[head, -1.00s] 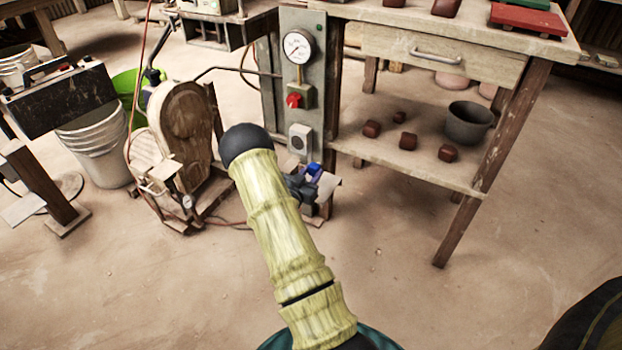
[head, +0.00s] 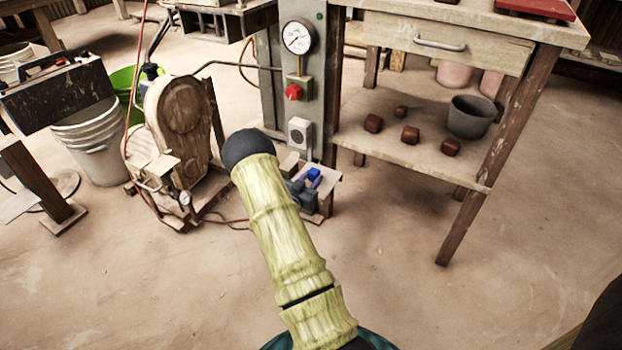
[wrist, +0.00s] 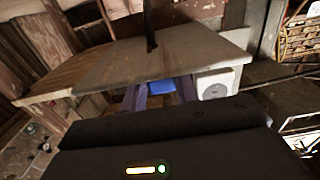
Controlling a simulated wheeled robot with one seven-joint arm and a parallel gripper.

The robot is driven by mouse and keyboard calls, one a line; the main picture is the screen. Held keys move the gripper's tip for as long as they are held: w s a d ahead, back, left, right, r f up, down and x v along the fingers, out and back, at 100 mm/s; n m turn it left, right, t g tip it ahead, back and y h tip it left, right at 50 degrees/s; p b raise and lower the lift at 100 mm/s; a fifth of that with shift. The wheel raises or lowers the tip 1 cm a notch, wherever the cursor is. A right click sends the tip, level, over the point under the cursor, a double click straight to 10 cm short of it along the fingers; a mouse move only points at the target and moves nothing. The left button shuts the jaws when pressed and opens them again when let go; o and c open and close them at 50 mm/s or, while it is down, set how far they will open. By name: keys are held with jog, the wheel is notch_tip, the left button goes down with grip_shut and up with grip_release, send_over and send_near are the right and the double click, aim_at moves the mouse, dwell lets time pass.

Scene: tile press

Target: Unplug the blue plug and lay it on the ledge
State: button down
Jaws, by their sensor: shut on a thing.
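The blue plug (head: 314,174) is in the jaws of my gripper (head: 303,192), low over the small wooden ledge (head: 331,180) below the grey panel. In the wrist view the plug (wrist: 160,86) shows between the two fingers (wrist: 160,95), close to a flat board. I cannot tell whether it touches the ledge. The white socket (head: 300,133) on the panel has its round face uncovered, and the plug is apart from it. The socket (wrist: 216,82) also shows right of the plug in the wrist view. My forearm hides part of the ledge's surroundings.
The grey panel (head: 298,90) with gauge and red knob stands behind. A wooden table (head: 400,155) with a low shelf of brown blocks and a grey pot (head: 470,117) is to the right. A wooden wheel machine (head: 178,125) is left. The floor in front is clear.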

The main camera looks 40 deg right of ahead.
jog(key=shift+f, duration=0.1)
jog(key=c, duration=1)
grip_release()
jog(key=shift+s+a+r+p, duration=0.3)
jog(key=shift+a+r+p, duration=0.4)
jog(key=shift+r+p, duration=0.1)
jog(key=shift+s+a+r+p, duration=0.3)
jog(key=shift+a+r+p, duration=0.4)
jog(key=shift+p, duration=0.05)
jog(key=shift+a+r, duration=0.1)
jog(key=s+a+r+p, duration=0.2)
jog(key=a+r+p, duration=0.1)
jog(key=a+p, duration=0.1)
jog(key=shift+a+r, duration=0.25)
jog(key=shift+r, duration=0.15)
